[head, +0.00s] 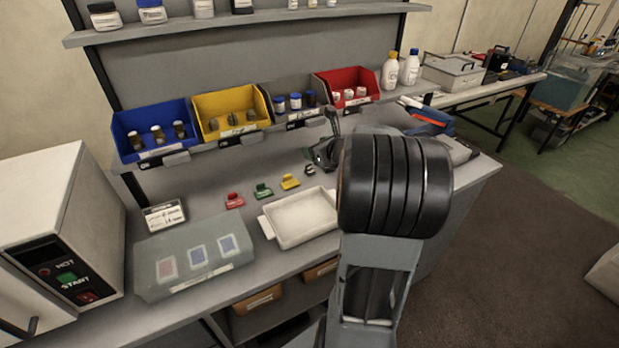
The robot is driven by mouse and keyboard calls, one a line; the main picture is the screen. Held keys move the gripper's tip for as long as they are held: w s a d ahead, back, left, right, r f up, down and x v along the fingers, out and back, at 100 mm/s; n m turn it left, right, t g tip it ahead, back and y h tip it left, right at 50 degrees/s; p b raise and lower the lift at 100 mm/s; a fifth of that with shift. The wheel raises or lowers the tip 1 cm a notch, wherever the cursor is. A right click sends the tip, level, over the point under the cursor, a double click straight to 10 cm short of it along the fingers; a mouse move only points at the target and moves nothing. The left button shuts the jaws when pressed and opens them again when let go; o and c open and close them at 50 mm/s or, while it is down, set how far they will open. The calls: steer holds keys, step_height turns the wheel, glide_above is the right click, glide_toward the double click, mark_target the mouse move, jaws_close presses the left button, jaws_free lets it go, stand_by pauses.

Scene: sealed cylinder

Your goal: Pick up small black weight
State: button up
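My gripper (322,152) shows in the head view over the back of the grey bench, just left of the thick black joint of my arm. Only part of it is visible, and whether its fingers are apart or closed is unclear. A small dark and pale object (310,169) lies on the bench right below the gripper. It is too small to tell whether it is the black weight. I cannot make out a black weight clearly elsewhere; my arm hides part of the bench.
Red (235,201), green (263,190) and yellow (290,182) small pieces lie left of the gripper. A white tray (268,228) is in front. Blue (124,128), yellow (200,104), grey (270,90) and red (326,78) bins line the back. A white machine (75,200) stands left.

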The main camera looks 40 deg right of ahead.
steer(key=shift+m, duration=0.6)
steer(key=f, duration=0.3)
steer(key=d+f+b, duration=0.1)
steer(key=f, duration=0.1)
steer(key=f+b, duration=0.1)
steer(key=f, duration=0.2)
steer(key=shift+d+f, duration=0.3)
steer(key=shift+x, duration=3.7)
steer(key=shift+d+r, duration=0.1)
steer(key=shift+r, duration=0.1)
steer(key=shift+c, duration=0.2)
steer(key=c, duration=1)
steer(key=shift+r, duration=0.1)
steer(key=shift+r, duration=0.65)
steer(key=s+r, duration=0.3)
steer(key=s, duration=0.1)
steer(key=s+d+r+p, duration=0.1)
steer(key=s+r, duration=0.3)
steer(key=s, duration=0.1)
steer(key=s+d+r+p, duration=0.1)
steer(key=s+r, duration=0.3)
steer(key=s, duration=0.1)
steer(key=shift+d+r, duration=0.25)
